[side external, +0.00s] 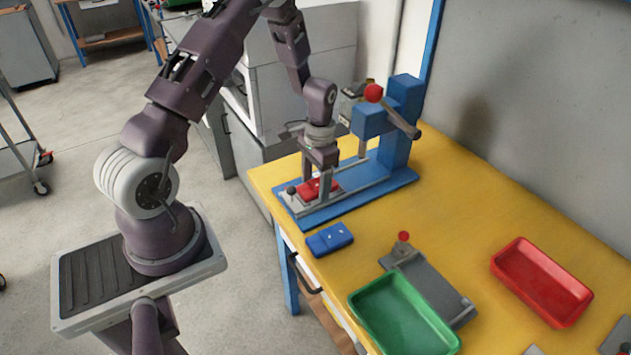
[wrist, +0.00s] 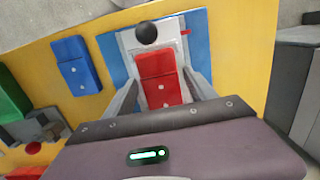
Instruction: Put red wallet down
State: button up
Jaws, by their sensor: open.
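The red wallet (side external: 311,188) lies on the grey plate of the blue press at the table's near left part. My gripper (side external: 318,189) is directly over it, its fingers lowered on either side. In the wrist view the red wallet (wrist: 161,80) lies flat between the two fingers of my gripper (wrist: 167,92), with a visible gap on both sides. The fingers are open.
The blue press (side external: 397,130) rises just behind my gripper, with a red-knobbed lever. A blue wallet (side external: 330,239) lies in front of the press. A green tray (side external: 402,316), a grey fixture (side external: 437,287) and a red tray (side external: 541,281) stand to the right. Yellow table is bare between them.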

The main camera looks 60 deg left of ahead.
aim_at(318, 185)
jog(key=s+d+r+t, duration=0.1)
jog(key=d+r, duration=0.1)
jog(key=r, duration=0.8)
jog(key=d+r, duration=0.3)
jog(key=r, duration=0.7)
jog(key=s+d+r+t, duration=0.2)
jog(key=s+d+r, duration=0.3)
jog(key=s, duration=0.4)
jog(key=s+d+r+t, duration=0.3)
jog(key=s+d+r, duration=0.2)
jog(key=s, duration=0.5)
jog(key=shift+s+d, duration=0.2)
jog(key=shift+d, duration=0.6)
